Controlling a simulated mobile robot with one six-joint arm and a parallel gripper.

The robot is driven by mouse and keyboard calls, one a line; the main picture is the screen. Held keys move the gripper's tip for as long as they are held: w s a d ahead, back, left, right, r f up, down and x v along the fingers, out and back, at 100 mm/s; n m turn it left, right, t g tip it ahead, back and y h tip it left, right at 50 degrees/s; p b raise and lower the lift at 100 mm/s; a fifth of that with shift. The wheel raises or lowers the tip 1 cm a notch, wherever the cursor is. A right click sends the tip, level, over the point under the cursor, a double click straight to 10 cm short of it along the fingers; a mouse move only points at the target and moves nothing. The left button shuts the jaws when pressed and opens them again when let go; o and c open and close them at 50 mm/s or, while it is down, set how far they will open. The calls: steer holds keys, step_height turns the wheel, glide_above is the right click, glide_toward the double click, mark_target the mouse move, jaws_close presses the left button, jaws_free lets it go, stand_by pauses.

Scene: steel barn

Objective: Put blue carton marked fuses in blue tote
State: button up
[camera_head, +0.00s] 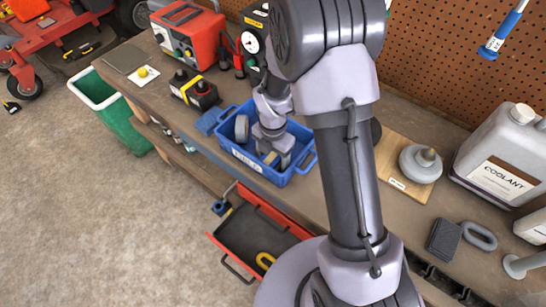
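The blue tote (300,166) stands on the workbench, with a white label on its front wall. My gripper (272,152) is down inside or just over the tote, seen from above and behind. My arm and wrist hide much of it, so I cannot tell whether its fingers are open or what lies between them. A tan piece shows close to the fingers, and a grey round item (241,129) is at the tote's left end. I cannot make out a carton marked fuses. A small blue object (211,120) lies beside the tote's left end, its marking unreadable.
A black and yellow battery-like box (193,91) and a red charger (188,33) stand left of the tote. A red drawer (235,235) juts out below the bench. A coolant jug (498,155) and a wooden board (388,165) are to the right.

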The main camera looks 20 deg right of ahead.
steer(key=shift+r, duration=0.1)
step_height(320, 180, up, 12)
steer(key=p, duration=0.4)
step_height(320, 180, up, 8)
steer(key=m+t, duration=0.1)
steer(key=m, duration=0.5)
glide_above(273, 155)
steer(key=s, duration=0.2)
steer(key=s+a+r+m+t+y, duration=0.1)
steer(key=s+a+r+m+t, duration=0.1)
steer(key=s+r+m, duration=0.4)
steer(key=s+a+r+m+t+y, duration=0.1)
steer(key=s+a+r+m+t, duration=0.1)
steer(key=s+r+m, duration=0.5)
steer(key=s+m, duration=0.4)
steer(key=m, duration=0.6)
steer(key=shift+r+m+t, duration=0.2)
steer(key=shift+m+t, duration=0.1)
steer(key=shift+t, duration=0.1)
steer(key=shift+f, duration=0.1)
